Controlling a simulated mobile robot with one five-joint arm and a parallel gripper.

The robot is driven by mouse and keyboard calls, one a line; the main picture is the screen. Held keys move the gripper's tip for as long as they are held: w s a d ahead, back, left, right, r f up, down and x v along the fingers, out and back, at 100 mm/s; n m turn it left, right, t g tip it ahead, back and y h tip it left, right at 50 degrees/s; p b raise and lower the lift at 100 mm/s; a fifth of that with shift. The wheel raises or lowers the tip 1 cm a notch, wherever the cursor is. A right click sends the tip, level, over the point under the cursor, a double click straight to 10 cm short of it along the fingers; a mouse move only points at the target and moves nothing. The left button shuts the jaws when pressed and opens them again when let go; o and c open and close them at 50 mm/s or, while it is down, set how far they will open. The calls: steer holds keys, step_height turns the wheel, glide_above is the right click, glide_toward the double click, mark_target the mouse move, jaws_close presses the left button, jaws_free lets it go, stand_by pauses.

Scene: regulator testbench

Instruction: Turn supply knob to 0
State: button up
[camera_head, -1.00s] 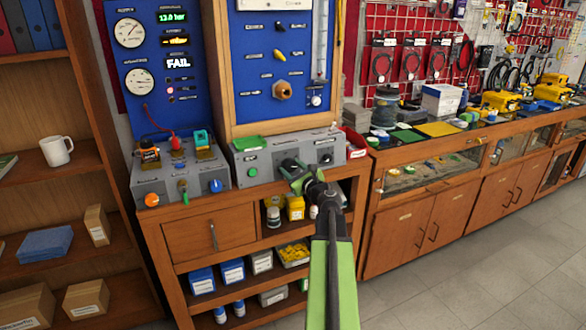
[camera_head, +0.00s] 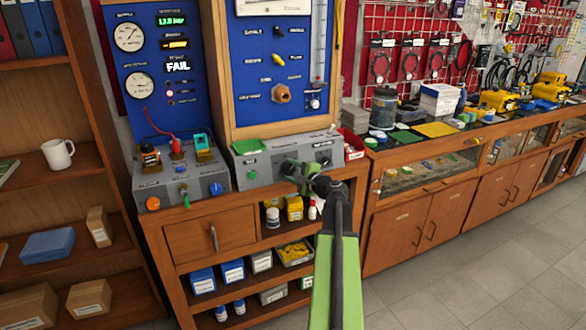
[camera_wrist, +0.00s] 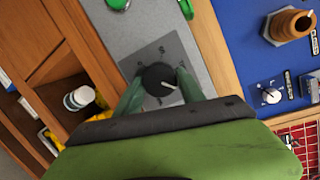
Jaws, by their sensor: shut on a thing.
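The black knob (camera_wrist: 158,78) with a white pointer line sits on a grey marked plate, between the green fingers of my gripper (camera_wrist: 160,92) in the wrist view. The pointer line aims to the right and slightly down in that view; the plate's marks are too small to read surely. My gripper is shut on the knob. In the head view my gripper (camera_head: 299,174) is at the front of the grey control box (camera_head: 262,178) and hides most of this knob. Whether it is the supply knob cannot be read.
A second dark knob (camera_head: 325,161) is right of my gripper on the same box. A green button (camera_head: 251,175) is at its left. Another grey box with an orange knob (camera_head: 152,203) and a blue knob (camera_head: 215,188) stands further left. Bottles and bins fill the shelves below.

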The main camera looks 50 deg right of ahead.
steer(key=n+p, duration=0.1)
steer(key=n, duration=0.1)
steer(key=n+p, duration=0.1)
steer(key=n, duration=0.1)
steer(key=shift+s+r+n+g+y, duration=0.1)
steer(key=shift+r+n+g+y, duration=0.05)
steer(key=shift+n+g+y, duration=0.2)
steer(key=n+g+p, duration=0.1)
steer(key=n, duration=0.3)
steer(key=shift+p, duration=0.4)
steer(key=n+g+h+p, duration=0.1)
steer(key=n, duration=0.3)
steer(key=shift+a, duration=0.15)
steer(key=n+h+p, duration=0.1)
steer(key=n, duration=0.3)
steer(key=shift+a+g, duration=0.1)
steer(key=shift+g, duration=0.25)
steer(key=n, duration=0.3)
steer(key=shift+h, duration=0.35)
steer(key=n+h, duration=0.1)
steer(key=n, duration=0.3)
steer(key=shift+a+g, duration=0.1)
steer(key=shift+g, duration=0.2)
steer(key=n+h+b, duration=0.1)
steer(key=n, duration=0.3)
steer(key=shift+w+b, duration=0.2)
steer(key=shift+b, duration=0.15)
steer(key=shift+n+h+b, duration=0.4)
steer(key=shift+n+b, duration=0.05)
steer(key=shift+n, duration=0.8)
